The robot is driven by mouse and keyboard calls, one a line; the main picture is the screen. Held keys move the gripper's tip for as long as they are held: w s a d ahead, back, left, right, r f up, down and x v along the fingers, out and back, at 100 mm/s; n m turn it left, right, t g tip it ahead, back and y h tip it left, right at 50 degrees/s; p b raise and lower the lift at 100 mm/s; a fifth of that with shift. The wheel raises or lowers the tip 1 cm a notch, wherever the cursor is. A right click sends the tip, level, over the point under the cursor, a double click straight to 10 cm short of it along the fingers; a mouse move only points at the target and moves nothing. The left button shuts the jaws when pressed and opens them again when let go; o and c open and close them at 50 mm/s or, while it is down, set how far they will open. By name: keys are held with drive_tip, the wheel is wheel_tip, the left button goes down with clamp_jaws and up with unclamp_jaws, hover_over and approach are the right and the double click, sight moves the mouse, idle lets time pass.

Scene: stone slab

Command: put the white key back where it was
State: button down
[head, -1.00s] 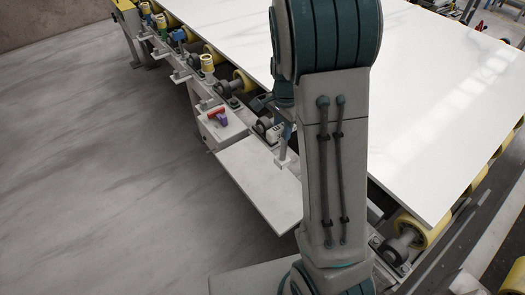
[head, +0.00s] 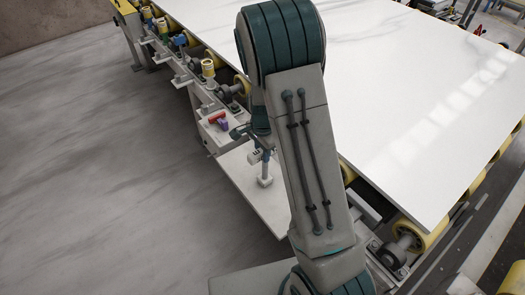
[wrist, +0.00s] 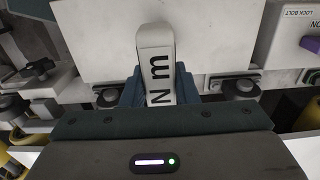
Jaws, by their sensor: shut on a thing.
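The white key (wrist: 157,65) has a rounded end and dark "N m" lettering. In the wrist view it stands up between the fingers of my gripper (wrist: 158,88), which is shut on it. Its lower part is hidden by the gripper. In the head view my gripper (head: 256,138) is beside my arm, over the pale panel, with the white key (head: 254,156) small below it. A grey post-like piece shows just below the key; I cannot tell what it belongs to. A red key (head: 217,117) and a purple key (head: 222,125) are on the white box to the left.
The white box (head: 210,136) adjoins the pale flat panel (head: 232,178). A large white slab (head: 410,110) lies on yellow rollers behind. In the wrist view a "LOCK BOLT" box (wrist: 290,40) is at right, with a purple piece (wrist: 311,44). Dark clamp fittings line the rail.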

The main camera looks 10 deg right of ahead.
drive_tip(key=shift+f, duration=0.1)
drive_tip(key=c, duration=1.1)
unclamp_jaws()
wheel_tip(320, 180, up, 12)
drive_tip(key=f, duration=0.1)
drive_tip(key=s+r+n+t, duration=0.1)
drive_tip(key=s+r+n, duration=0.2)
drive_tip(key=s, duration=0.4)
drive_tip(key=s+r+n+t, duration=0.1)
drive_tip(key=s+r+n, duration=0.3)
drive_tip(key=s+n, duration=0.2)
drive_tip(key=s+r+n+t, duration=0.1)
drive_tip(key=s+r+n, duration=0.2)
drive_tip(key=s, duration=0.6)
drive_tip(key=shift+d+r+n, duration=0.3)
drive_tip(key=shift+n, duration=0.6)
